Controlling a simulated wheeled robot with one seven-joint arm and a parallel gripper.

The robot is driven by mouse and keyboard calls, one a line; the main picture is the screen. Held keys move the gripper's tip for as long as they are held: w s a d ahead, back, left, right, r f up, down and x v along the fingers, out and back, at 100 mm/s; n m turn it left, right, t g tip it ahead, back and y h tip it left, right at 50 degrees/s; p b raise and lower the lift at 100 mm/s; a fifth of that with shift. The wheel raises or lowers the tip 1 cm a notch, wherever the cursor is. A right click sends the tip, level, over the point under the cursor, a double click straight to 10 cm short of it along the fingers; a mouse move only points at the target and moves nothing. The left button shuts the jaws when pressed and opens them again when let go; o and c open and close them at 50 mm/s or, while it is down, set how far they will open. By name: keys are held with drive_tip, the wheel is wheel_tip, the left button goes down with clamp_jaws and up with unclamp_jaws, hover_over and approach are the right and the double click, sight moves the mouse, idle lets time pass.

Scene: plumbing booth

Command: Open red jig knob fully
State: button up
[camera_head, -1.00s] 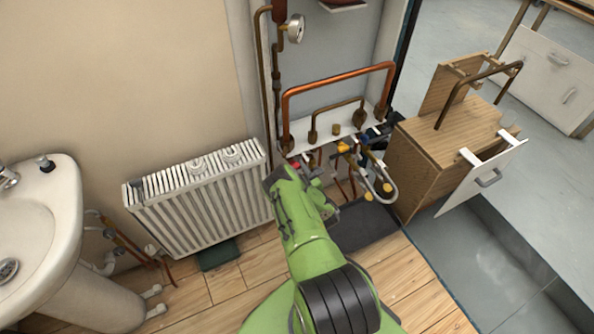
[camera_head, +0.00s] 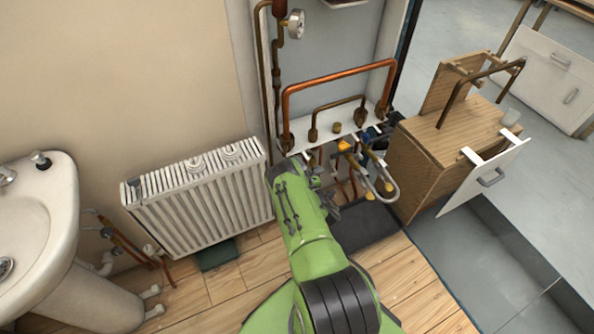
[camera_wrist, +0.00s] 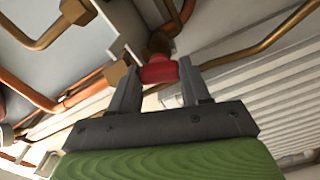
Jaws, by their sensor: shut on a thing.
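The red jig knob (camera_wrist: 159,70) is a small red knob on a brass fitting (camera_wrist: 159,44). In the wrist view it sits between the two grey fingers of my gripper (camera_wrist: 160,78), near their tips. My gripper is shut on the knob. In the head view my green arm reaches to the pipe jig (camera_head: 330,130), and its wrist hides the red knob and the fingers there.
A white radiator (camera_head: 205,200) stands on the wall to the left of my arm. A yellow valve (camera_head: 344,146) and curved hoses (camera_head: 385,185) are to its right. Copper pipes (camera_head: 340,75) rise above the jig. A wooden cabinet (camera_head: 430,160) stands at right.

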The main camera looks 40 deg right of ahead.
drive_tip(key=n, duration=0.3)
drive_tip(key=shift+n, duration=0.3)
drive_tip(key=shift+n+b, duration=0.3)
drive_tip(key=o, duration=1.1)
drive_tip(key=shift+c, duration=0.2)
drive_tip(key=shift+f, duration=0.15)
